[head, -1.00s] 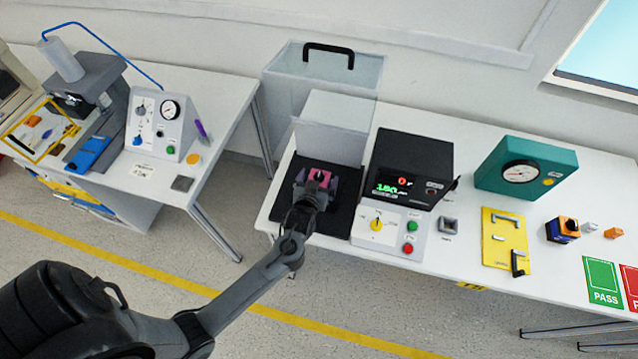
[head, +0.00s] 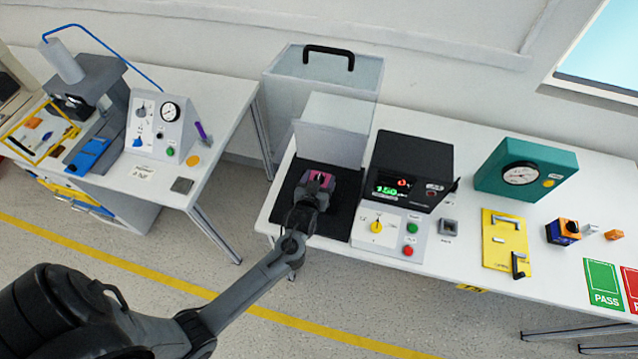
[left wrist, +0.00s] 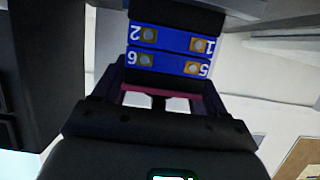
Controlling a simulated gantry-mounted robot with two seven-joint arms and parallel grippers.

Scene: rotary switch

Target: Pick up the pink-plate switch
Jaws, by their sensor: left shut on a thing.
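The pink-plate switch (head: 321,179) is at the far end of my left arm in the head view, over the black mat (head: 344,218) in front of the clear-walled box. Only a small part of its pink plate shows there. My left gripper (head: 318,184) is shut on it. In the left wrist view the switch's blue body (left wrist: 172,52) shows numbered terminals, with the pink plate edge (left wrist: 165,104) between the dark jaws (left wrist: 160,103). I cannot tell whether the switch is clear of the mat. My right gripper is not in view.
A clear box (head: 325,80) with a black handle stands behind the mat. A black display unit (head: 411,165) and a control panel (head: 388,234) with a yellow knob are just right. A teal gauge (head: 527,170), yellow plate (head: 505,240) and another switch (head: 562,232) lie farther right.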

